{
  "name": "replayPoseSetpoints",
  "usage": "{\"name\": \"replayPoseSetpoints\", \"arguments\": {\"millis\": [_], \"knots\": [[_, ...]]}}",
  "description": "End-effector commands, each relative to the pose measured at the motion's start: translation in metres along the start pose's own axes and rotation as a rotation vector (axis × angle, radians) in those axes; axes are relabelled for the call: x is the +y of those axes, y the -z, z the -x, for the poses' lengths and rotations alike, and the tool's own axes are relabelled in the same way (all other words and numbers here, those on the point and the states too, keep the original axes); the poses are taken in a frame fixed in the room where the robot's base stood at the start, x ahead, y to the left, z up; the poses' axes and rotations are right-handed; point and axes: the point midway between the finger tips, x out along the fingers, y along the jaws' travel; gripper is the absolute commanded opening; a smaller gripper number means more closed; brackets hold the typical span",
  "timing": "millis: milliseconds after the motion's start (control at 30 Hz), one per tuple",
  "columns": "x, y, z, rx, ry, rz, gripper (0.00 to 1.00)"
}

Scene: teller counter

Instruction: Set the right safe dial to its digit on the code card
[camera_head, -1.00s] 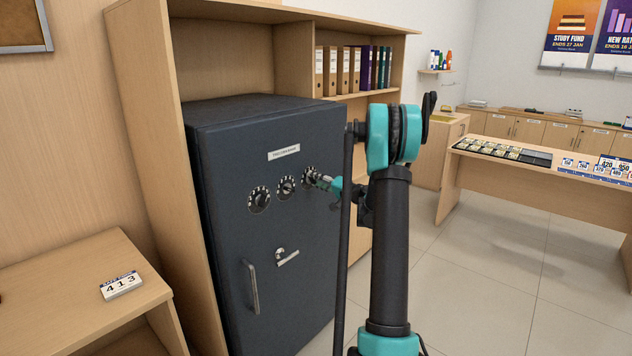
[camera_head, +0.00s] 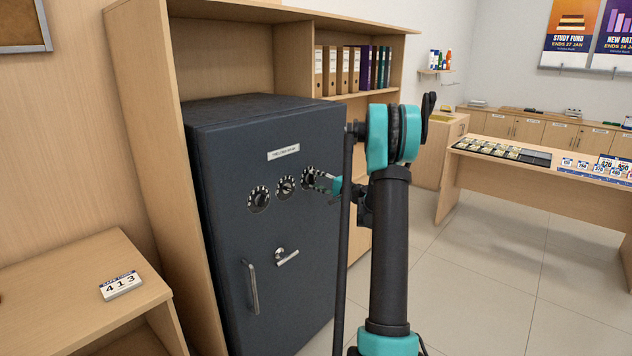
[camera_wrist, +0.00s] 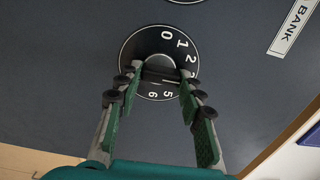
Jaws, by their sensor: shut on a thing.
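The dark safe (camera_head: 285,235) has three round dials in a rising row on its front: left (camera_head: 258,200), middle (camera_head: 286,187) and right (camera_head: 309,178). The code card (camera_head: 121,285) on the wooden desk reads 4 1 3. My gripper (camera_head: 318,180) is at the right dial. In the wrist view my gripper (camera_wrist: 158,76) is shut on the knob of the right dial (camera_wrist: 163,40), one finger on each side. The digits 0, 1, 2, 3, 5 and 6 show around it; the fingers hide others. A small pale mark shows on the knob, but its digit is unclear.
A lever (camera_head: 287,258) and a vertical handle (camera_head: 251,287) sit below the dials. A wooden shelf (camera_head: 160,150) encloses the safe, with binders on its upper right. A counter (camera_head: 550,185) stands to the right, with open floor before it.

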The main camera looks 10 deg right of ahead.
Motion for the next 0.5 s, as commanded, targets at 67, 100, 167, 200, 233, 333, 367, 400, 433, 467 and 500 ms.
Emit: {"name": "replayPoseSetpoints", "arguments": {"millis": [67,100,167,200,233,333,367,400,433,467,500], "knots": [[0.0007,0.0007,0.0009,0.002,-0.002,0.000,0.09],[0.0007,0.0007,0.0009,0.002,-0.002,0.000,0.09],[0.0007,0.0007,0.0009,0.002,-0.002,0.000,0.09],[0.0007,0.0007,0.0009,0.002,-0.002,0.000,0.09],[0.0007,0.0007,0.0009,0.002,-0.002,0.001,0.09],[0.0007,0.0007,0.0009,0.002,-0.002,0.001,0.40],[0.0007,0.0007,0.0009,0.002,-0.002,0.001,0.44],[0.0007,0.0007,0.0008,0.002,-0.001,0.001,0.49],[0.0006,0.0006,0.0008,0.002,-0.001,0.001,0.52],[0.0006,0.0006,0.0007,0.002,-0.001,0.001,0.56],[0.0005,0.0005,0.0006,0.001,-0.001,0.001,0.59]]}}
